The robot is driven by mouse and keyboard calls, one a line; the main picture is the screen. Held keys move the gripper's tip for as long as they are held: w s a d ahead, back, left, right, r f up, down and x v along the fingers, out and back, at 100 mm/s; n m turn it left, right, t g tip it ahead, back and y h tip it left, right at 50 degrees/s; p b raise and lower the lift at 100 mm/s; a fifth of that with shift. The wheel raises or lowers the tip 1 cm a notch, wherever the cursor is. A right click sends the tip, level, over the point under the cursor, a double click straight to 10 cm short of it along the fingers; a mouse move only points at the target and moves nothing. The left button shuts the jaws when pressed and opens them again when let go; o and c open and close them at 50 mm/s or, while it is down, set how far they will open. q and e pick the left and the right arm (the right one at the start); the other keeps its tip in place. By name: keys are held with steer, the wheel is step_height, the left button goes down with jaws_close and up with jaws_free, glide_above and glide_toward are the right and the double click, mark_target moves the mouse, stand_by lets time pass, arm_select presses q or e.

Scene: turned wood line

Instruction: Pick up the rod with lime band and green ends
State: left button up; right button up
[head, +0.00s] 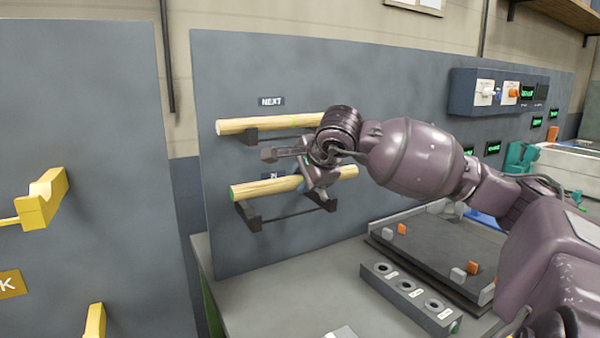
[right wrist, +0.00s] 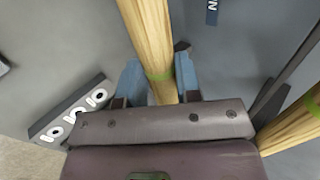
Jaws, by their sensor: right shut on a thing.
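The lower rod (head: 265,188) is pale wood with a green left end. It lies level at a pair of black brackets on the grey panel; I cannot tell whether it still touches them. My right gripper (head: 303,182) is shut on this rod right of its middle. In the right wrist view, the blue fingertips of the gripper (right wrist: 158,82) stand either side of the rod (right wrist: 147,35), at its lime band. The rod's right end colour is unclear. Above it, a second rod (head: 255,124) with a lime band rests on black brackets under a NEXT label. My left gripper is out of view.
A grey block with several round sockets (head: 411,298) and a dark tray (head: 435,250) with orange and white pieces stand on the bench (head: 290,300). Yellow hooks (head: 42,200) jut from the left panel. A control box (head: 500,93) hangs on the panel at right.

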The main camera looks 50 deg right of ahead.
steer(key=s+a+p, duration=0.1)
steer(key=s+a, duration=0.1)
steer(key=s, duration=0.5)
steer(key=s+a+p, duration=0.1)
steer(key=s+a, duration=0.1)
steer(key=s, duration=0.5)
steer(key=shift+s+a+p, duration=0.25)
steer(key=shift+a+p, duration=0.05)
